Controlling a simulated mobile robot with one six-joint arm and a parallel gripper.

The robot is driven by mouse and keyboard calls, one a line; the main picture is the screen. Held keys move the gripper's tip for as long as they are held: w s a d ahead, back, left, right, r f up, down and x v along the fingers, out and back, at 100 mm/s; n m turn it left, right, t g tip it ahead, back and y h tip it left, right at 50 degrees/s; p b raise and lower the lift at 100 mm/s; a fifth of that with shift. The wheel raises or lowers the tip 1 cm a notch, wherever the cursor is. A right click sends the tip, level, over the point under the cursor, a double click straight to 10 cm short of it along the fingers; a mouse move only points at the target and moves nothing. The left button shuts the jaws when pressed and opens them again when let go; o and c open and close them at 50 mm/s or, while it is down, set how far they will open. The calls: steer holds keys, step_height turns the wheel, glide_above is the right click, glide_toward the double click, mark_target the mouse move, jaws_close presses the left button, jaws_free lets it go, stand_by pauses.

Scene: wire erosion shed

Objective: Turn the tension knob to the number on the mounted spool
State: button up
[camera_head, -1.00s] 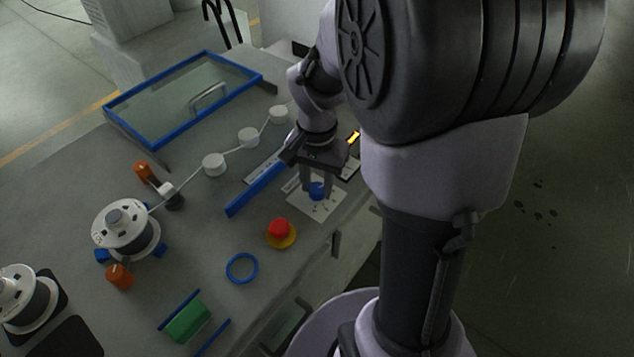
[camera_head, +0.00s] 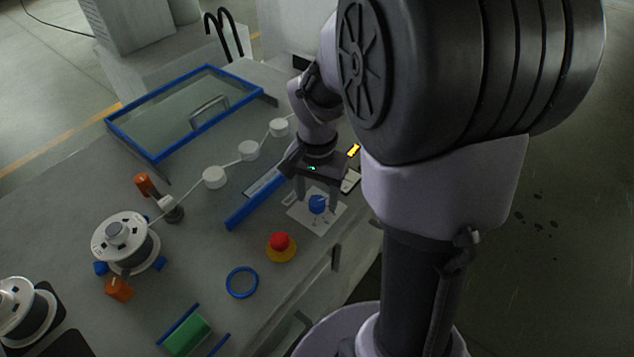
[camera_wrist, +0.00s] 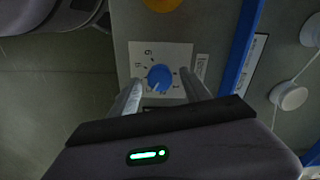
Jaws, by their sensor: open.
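The tension knob (camera_head: 317,204) is blue and sits on a white dial plate (camera_head: 299,210) in the head view. In the wrist view the knob (camera_wrist: 160,77) has a pale pointer line toward its lower left, and the dial plate (camera_wrist: 146,54) carries several digits, too small to read surely. My gripper (camera_head: 318,196) is open above the knob; in the wrist view its fingers (camera_wrist: 160,92) stand on either side of it, apart from it. The mounted spool (camera_head: 118,232) is white-flanged with dark winding, at the left; its number is not legible.
A wire runs from the spool over white rollers (camera_head: 214,177). A red stop button on a yellow base (camera_head: 281,246) stands near the knob.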

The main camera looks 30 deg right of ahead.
mark_target(317, 201)
step_height(317, 201, up, 17)
steer(key=p, duration=0.7)
steer(key=s+a+r+n+t+y+b, duration=0.1)
steer(key=s+a+n+t, duration=0.4)
steer(key=s+a, duration=0.6)
steer(key=a+n+y+b, duration=0.1)
steer(key=a+b, duration=0.1)
steer(key=a, duration=0.1)
steer(key=shift+s+a+n+t, duration=0.2)
steer(key=shift+a+n+t, duration=0.1)
steer(key=shift+a+t, duration=0.1)
steer(key=shift+d, duration=0.1)
